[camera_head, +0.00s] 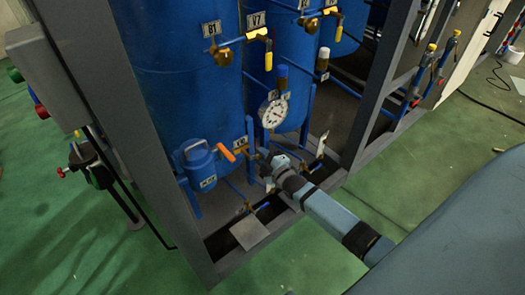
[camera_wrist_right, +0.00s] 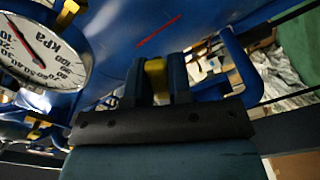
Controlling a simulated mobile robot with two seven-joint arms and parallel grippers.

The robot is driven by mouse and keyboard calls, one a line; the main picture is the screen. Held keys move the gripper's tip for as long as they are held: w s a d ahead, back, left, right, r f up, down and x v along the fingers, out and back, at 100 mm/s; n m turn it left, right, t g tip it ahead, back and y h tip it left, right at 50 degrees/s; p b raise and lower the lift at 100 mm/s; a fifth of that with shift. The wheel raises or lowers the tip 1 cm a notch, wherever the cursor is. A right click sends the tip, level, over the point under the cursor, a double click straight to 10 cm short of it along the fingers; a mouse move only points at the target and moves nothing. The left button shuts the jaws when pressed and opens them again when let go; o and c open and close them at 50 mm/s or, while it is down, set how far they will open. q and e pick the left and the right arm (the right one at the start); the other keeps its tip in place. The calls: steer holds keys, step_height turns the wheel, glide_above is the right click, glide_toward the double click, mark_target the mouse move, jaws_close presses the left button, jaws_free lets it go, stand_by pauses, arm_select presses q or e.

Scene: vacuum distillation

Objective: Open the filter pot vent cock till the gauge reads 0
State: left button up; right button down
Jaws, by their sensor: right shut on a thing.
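My right gripper (camera_head: 264,160) reaches in low at the blue vessels, just below the round white gauge (camera_head: 273,112). In the right wrist view my gripper (camera_wrist_right: 155,80) is shut on a yellow cock handle (camera_wrist_right: 156,72), which shows between its two dark fingers. I cannot tell how far the cock is turned. A small blue pot (camera_head: 198,165) with a label stands left of the gripper. My left gripper is out of view.
An orange handle (camera_head: 226,152) sits between the small pot and my right gripper. Yellow-handled valves (camera_head: 257,34) line the tanks above. A grey frame post (camera_head: 382,75) stands right of the gripper. Green floor (camera_head: 300,262) is open in front.

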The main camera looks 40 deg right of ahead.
steer(key=m, duration=0.1)
steer(key=f+m, duration=0.1)
steer(key=m, duration=0.1)
steer(key=shift+a+p, duration=0.4)
arm_select(q)
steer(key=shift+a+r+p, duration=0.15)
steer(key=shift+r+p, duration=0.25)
steer(key=shift+p, duration=0.6)
arm_select(e)
steer(key=shift+s+a+f+m, duration=0.1)
steer(key=shift+a+f+m, duration=0.4)
steer(key=shift+m, duration=1.1)
steer(key=shift+s+a+f+m, duration=0.15)
steer(key=shift+a+m, duration=0.65)
steer(key=shift+m, duration=0.8)
steer(key=shift+w+a+f+m, duration=0.1)
steer(key=shift+a+f+m, duration=0.4)
steer(key=shift+m, duration=1.1)
steer(key=shift+a+r, duration=0.2)
steer(key=c, duration=1)
jaws_free()
steer(key=shift+c, duration=0.2)
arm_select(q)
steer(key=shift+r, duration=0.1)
arm_select(e)
steer(key=shift+s, duration=0.1)
